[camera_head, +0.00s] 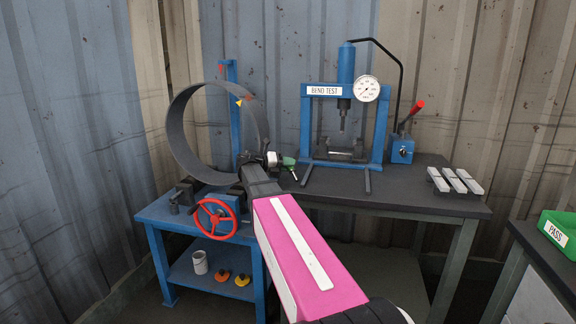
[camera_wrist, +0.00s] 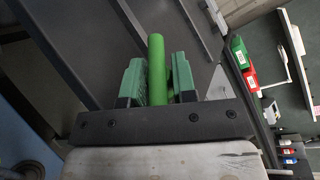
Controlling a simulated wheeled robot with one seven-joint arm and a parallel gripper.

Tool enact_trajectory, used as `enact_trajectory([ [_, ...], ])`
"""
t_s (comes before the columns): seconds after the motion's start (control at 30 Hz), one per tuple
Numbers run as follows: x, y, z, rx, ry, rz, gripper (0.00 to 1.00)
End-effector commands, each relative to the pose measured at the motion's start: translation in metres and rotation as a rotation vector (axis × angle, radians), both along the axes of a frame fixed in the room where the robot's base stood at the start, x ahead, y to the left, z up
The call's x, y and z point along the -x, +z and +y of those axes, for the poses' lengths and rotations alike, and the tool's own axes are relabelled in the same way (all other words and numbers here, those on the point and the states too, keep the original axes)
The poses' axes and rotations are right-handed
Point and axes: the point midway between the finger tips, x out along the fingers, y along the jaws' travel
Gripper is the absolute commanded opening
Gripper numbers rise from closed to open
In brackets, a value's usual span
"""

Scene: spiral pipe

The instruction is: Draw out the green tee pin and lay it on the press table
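The green tee pin (camera_head: 288,161) shows at the tip of my gripper (camera_head: 279,160) in the head view, with a short pale end pointing down and right. It is beside the left end of the press table (camera_head: 400,203), clear of the large grey pipe ring (camera_head: 175,125). In the wrist view, the pin's bright green bar (camera_wrist: 157,65) stands between the two green finger pads of my gripper (camera_wrist: 159,80). The pads close in on both sides of it, and the gripper looks shut on it. Where the pin's lower part meets the fingers is hidden.
The bend-test press (camera_head: 346,110) stands on the press table, with three pale bars (camera_head: 455,181) to its right. A blue stand with a red handwheel (camera_head: 216,218) is at left. A green PASS bin (camera_head: 558,232) is far right. The table's front middle is bare.

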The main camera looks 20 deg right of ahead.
Motion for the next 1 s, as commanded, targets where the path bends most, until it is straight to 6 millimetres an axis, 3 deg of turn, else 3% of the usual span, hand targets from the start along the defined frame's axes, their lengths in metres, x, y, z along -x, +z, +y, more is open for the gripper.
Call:
enact_trajectory([
  [0.03,0.0,0.0,0.0,0.0,0.0,0.0,0.41],
  [0.07,0.0,0.0,0.0,0.0,0.0,0.0,0.51],
  [0.1,0.0,0.0,0.0,0.0,0.0,0.0,0.54],
  [0.47,0.0,0.001,0.006,0.0,0.0,0.0,0.54],
  [1.0,-0.005,0.015,0.092,0.0,0.002,0.0,0.54],
])
